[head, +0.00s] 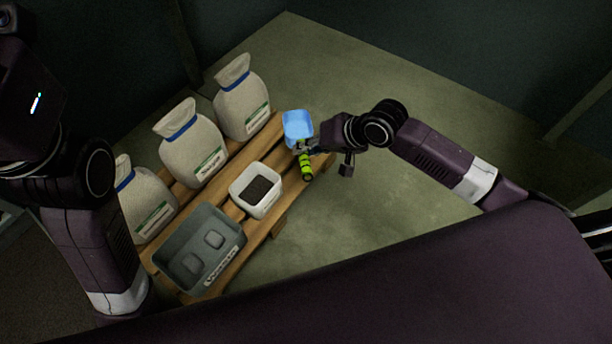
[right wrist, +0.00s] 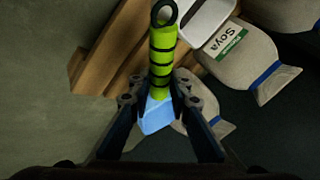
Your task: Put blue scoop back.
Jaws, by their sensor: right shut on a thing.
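The blue scoop (head: 298,124) has a light blue bowl and a yellow-green handle (head: 306,165) with black bands. My right gripper (head: 303,147) is shut on the handle close to the bowl. In the right wrist view the handle (right wrist: 162,60) stands between the fingers of the gripper (right wrist: 161,84), and part of the blue bowl (right wrist: 156,115) shows behind them. In the head view the scoop is at the right end of the wooden pallet (head: 264,227); I cannot tell whether it touches it. My left arm is at the left, with its gripper out of view.
A grey tray (head: 238,244) with two square shapes inside and a white bin (head: 267,208) holding dark material stand on the pallet. Three tied sacks (head: 242,105) (head: 192,150) (head: 146,205) line its back side. The floor right of the pallet is clear.

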